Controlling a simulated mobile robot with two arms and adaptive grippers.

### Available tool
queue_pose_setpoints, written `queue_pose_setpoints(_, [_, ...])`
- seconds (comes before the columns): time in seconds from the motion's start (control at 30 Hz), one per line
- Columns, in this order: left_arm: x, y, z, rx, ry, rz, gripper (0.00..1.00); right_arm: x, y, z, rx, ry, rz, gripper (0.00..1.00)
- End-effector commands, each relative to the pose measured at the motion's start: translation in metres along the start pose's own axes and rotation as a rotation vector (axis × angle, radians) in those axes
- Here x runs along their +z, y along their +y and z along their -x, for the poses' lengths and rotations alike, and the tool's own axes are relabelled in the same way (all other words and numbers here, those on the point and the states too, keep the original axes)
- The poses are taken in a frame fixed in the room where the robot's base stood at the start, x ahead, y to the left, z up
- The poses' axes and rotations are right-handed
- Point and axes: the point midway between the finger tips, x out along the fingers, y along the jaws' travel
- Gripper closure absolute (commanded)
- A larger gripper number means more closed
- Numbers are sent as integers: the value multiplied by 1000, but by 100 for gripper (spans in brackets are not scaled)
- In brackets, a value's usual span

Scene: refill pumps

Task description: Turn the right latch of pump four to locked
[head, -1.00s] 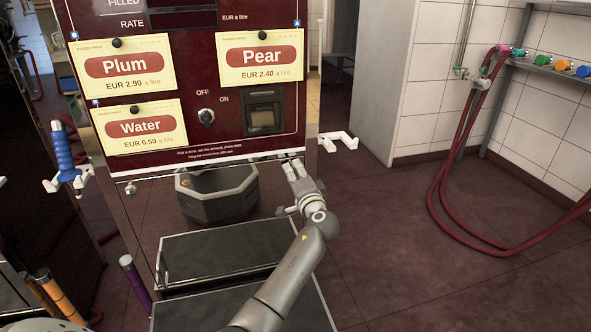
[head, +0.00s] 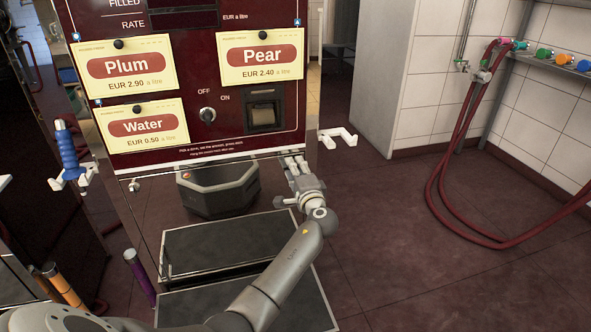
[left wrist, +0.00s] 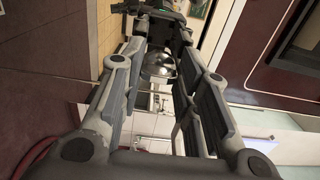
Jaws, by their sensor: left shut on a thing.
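The pump (head: 205,120) has a dark red front with cards for Plum, Pear and Water; its number does not show. A small left latch (head: 133,186) sits at this panel's upper left. My left gripper (head: 294,163) is at the panel's upper right corner. It hides the right latch in the head view. In the left wrist view the fingers close around a shiny round metal piece, the right latch (left wrist: 158,68). Its turn position cannot be told. My right gripper is not in view.
A white hook (head: 338,137) sticks out at the pump's right side. A blue-handled nozzle (head: 66,150) hangs at the left. Red hoses (head: 440,190) hang by the tiled wall at right. The floor (head: 420,280) to the right is clear.

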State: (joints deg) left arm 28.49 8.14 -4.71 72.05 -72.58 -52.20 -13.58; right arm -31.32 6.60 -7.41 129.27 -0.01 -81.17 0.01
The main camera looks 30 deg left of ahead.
Motion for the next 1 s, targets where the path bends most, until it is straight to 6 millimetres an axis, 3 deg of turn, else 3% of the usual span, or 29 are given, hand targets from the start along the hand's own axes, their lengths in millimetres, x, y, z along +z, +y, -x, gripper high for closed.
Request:
queue_pose_setpoints(0.2, [-1,2,1,2,3,-3,94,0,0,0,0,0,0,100])
queue_pose_setpoints(0.23, [-1,2,1,2,3,-3,69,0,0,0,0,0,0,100])
queue_pose_setpoints(0.4, [-1,2,1,2,2,-2,48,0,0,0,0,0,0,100])
queue_pose_setpoints(0.77, [0,1,3,1,1,-1,48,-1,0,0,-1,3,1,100])
queue_pose_setpoints(1.0, [-1,2,32,2,3,2,48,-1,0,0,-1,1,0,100])
